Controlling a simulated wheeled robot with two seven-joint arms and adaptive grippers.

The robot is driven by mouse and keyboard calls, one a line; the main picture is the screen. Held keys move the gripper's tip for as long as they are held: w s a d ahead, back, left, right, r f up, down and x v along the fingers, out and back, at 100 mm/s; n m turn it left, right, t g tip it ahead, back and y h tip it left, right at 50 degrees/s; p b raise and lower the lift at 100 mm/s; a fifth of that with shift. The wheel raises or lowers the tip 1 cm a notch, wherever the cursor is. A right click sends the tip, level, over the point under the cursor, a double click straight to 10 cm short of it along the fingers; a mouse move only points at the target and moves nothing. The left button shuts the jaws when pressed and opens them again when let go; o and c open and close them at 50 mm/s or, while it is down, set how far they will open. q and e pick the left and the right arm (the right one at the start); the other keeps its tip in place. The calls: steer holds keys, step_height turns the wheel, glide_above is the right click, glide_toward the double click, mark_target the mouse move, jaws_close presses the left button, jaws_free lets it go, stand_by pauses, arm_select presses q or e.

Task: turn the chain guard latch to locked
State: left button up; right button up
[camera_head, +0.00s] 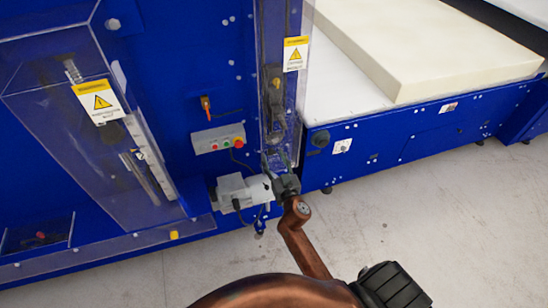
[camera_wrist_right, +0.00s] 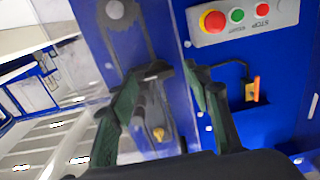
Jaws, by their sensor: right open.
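The clear chain guard (camera_head: 283,30) stands upright on the blue machine, with a chain behind it. It also fills the middle of the right wrist view (camera_wrist_right: 140,50), where a chain and toothed wheel show through it. A small yellow knob (camera_wrist_right: 158,134) sits between my finger bases in that view; I cannot tell if it is the latch, nor its setting. An orange-handled lever (camera_head: 205,104) is on the blue panel left of the guard. My right gripper (camera_head: 281,160) is open and empty at the guard's lower end; its fingers (camera_wrist_right: 163,70) touch nothing clearly. My left gripper is not in view.
A control box (camera_head: 218,138) with coloured buttons is left of the guard. A pale grey box (camera_head: 244,190) is beside my gripper. A larger clear cover (camera_head: 90,150) juts out at left. A foam block (camera_head: 420,45) lies at right. The floor (camera_head: 430,210) in front is clear.

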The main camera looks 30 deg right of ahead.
steer(key=c, duration=1.2)
steer(key=shift+o, duration=0.2)
steer(key=shift+n, duration=0.3)
steer(key=n, duration=0.9)
steer(key=shift+w+a, duration=0.1)
steer(key=shift+a, duration=0.05)
steer(key=n, duration=0.4)
steer(key=shift+f+n, duration=0.1)
steer(key=shift+n, duration=2.1)
